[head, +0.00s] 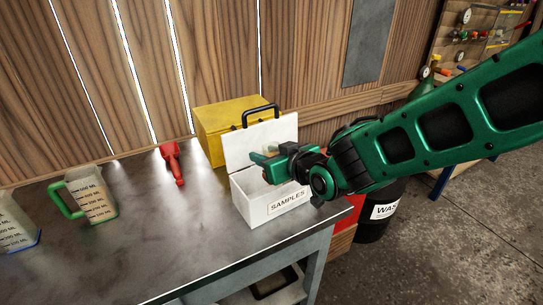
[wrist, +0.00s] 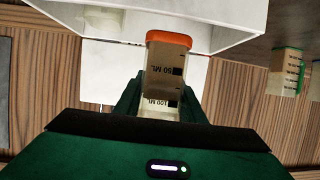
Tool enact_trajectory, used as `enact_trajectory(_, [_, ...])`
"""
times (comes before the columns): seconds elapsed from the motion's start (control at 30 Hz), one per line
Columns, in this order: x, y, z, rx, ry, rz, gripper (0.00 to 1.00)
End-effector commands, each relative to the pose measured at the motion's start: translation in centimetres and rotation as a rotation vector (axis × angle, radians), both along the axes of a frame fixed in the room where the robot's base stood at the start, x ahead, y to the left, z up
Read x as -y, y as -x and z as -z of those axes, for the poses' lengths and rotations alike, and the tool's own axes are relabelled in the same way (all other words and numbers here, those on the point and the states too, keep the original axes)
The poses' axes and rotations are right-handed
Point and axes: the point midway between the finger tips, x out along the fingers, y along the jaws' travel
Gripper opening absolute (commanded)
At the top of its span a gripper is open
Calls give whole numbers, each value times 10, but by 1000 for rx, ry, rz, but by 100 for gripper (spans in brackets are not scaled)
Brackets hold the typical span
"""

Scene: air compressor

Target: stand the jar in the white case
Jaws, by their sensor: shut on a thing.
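The white case (head: 268,208), labelled SAMPLES, stands on the grey bench near its right edge with its lid (head: 262,143) raised. My gripper (head: 270,164) is over the case opening, in front of the lid. The wrist view shows my gripper (wrist: 160,100) shut on the jar (wrist: 164,72), a clear vessel with 50 ML and 100 ML marks and an orange end. The orange end points towards the white case (wrist: 225,18). In the head view the jar is mostly hidden by my gripper. I cannot tell whether it touches the case.
A yellow box (head: 222,130) stands behind the case. A red tool (head: 172,162), a green-handled measuring jug (head: 92,196) and another measuring vessel (head: 14,225) are to the left. A pale greenish thing (wrist: 103,18) shows inside the case. The bench front is clear.

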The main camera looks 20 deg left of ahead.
Motion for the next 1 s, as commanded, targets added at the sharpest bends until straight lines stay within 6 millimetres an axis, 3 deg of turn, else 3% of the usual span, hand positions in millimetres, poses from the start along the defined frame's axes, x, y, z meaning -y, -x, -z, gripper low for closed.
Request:
enact_trajectory(0.83, [0,0,13,1,-1,1,11])
enact_trajectory(0.87, [0,0,13,1,-1,1,41])
enact_trajectory(0.9, [0,0,13,1,-1,1,50])
enact_trajectory(1.0, [0,0,13,1,-1,0,55])
